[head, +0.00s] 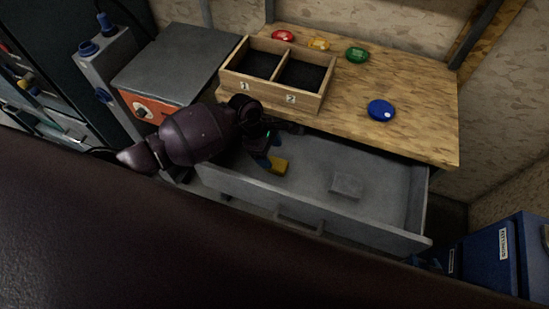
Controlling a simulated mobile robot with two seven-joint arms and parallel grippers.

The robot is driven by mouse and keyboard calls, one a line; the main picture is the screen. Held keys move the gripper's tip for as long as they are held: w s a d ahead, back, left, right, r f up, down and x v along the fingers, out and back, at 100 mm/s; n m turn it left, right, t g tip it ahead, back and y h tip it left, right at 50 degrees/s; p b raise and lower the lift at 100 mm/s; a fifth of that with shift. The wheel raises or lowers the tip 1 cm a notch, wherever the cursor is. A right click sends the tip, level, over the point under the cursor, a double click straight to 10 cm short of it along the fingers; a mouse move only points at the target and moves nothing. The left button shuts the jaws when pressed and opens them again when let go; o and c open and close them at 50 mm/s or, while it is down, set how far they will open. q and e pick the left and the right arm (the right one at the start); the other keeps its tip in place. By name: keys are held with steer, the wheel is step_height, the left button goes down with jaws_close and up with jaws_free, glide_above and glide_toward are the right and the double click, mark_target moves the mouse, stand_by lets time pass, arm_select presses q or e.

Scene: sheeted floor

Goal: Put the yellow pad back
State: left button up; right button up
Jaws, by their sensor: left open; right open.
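A small yellow block-like pad (279,164) lies in the open grey drawer (390,229), toward its left end. My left gripper (268,154) reaches into the drawer from the left and is open, with its fingers right beside the pad. I cannot tell whether they touch it. My arm hides part of the drawer's left end. A grey block (346,185) lies in the drawer to the right of the pad. My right gripper is not in view.
Above the drawer, a wooden bench top (420,100) carries a two-compartment wooden box (272,93) marked 1 and 2. Red (283,35), yellow (318,44), green (356,55) and blue (381,110) discs lie on it. Blue bins (490,258) stand at lower right.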

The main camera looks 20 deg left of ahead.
arm_select(q)
steer(key=v, duration=0.7)
arm_select(e)
steer(key=shift+s+d, duration=0.1)
steer(key=shift+s, duration=0.35)
arm_select(q)
steer(key=shift+r, duration=0.15)
arm_select(e)
steer(key=shift+w+r, duration=0.1)
steer(key=shift+w, duration=0.1)
steer(key=shift+w+r, duration=0.15)
steer(key=shift+w, duration=0.15)
